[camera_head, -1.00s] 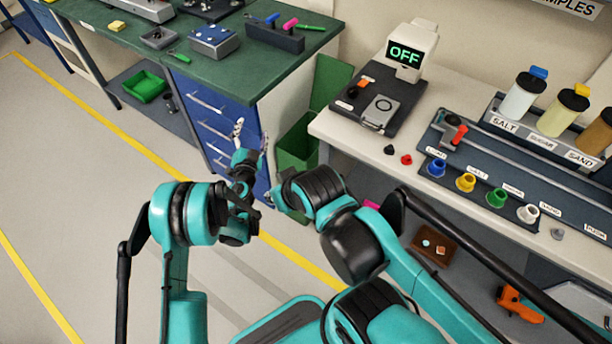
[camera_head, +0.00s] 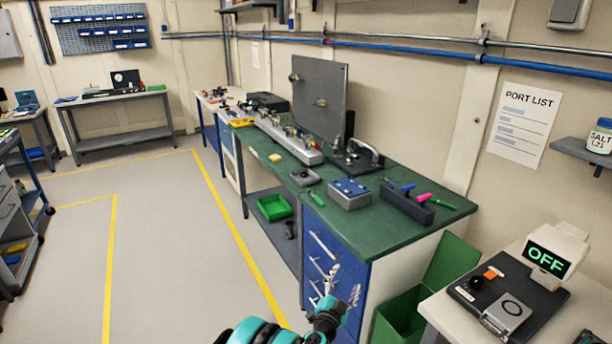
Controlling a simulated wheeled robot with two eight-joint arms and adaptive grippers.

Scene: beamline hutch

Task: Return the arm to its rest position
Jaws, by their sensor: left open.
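My left gripper (camera_head: 338,296) shows at the bottom centre of the head view. Its teal and black wrist enters from the bottom edge, and its two pale fingers point up and stand apart, with nothing seen between them. In the picture it lies in front of the blue drawer unit (camera_head: 326,240) under the green bench; I cannot tell how far apart they are. Most of my left arm is below the frame. My right arm and gripper are not in view.
The green-topped bench (camera_head: 385,228) carries instruments and a tool rack (camera_head: 407,203). A green bin (camera_head: 398,318) stands beside it. The grey floor (camera_head: 165,240) with yellow lines is clear at left.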

